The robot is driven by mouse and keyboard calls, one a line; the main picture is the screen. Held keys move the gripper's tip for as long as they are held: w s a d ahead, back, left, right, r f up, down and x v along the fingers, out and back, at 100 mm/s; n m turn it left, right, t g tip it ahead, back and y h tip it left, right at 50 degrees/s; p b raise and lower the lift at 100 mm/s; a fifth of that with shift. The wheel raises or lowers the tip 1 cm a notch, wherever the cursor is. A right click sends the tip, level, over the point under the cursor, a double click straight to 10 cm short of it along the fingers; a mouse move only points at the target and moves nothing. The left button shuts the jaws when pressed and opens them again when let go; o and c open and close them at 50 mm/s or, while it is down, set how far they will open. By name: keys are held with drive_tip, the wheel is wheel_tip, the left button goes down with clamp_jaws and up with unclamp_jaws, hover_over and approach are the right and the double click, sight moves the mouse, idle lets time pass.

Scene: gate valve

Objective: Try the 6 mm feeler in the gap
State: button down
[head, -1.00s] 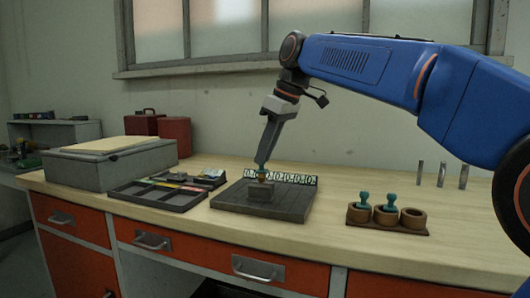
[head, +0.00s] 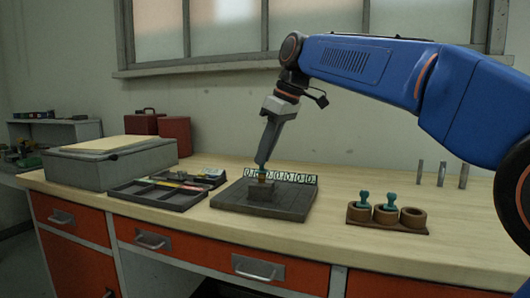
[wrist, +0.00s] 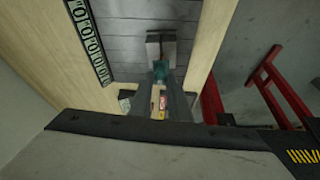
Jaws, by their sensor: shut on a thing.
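My gripper (head: 262,168) is shut on a teal-handled feeler (wrist: 160,71), whose handle shows between the fingers in the wrist view. It is over a small grey block (head: 262,191) on a dark slatted plate (head: 295,205). The block (wrist: 161,46) also shows just beyond the handle in the wrist view. The feeler's lower end and the gap are too small or hidden to make out, so I cannot tell whether they touch. Two other teal-handled feelers (head: 364,199) (head: 391,202) stand in a brown rack (head: 390,227); its right cup is empty.
A strip of black-and-white marks (head: 295,178) lies along the plate's back edge. A dark divided tray (head: 160,197) and a grey box (head: 115,167) are to the left. Several metal pins (head: 441,174) stand at the back right. The bench front between plate and rack is clear.

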drive_tip(key=shift+r, duration=0.95)
idle(0.5)
drive_tip(key=shift+r, duration=2.4)
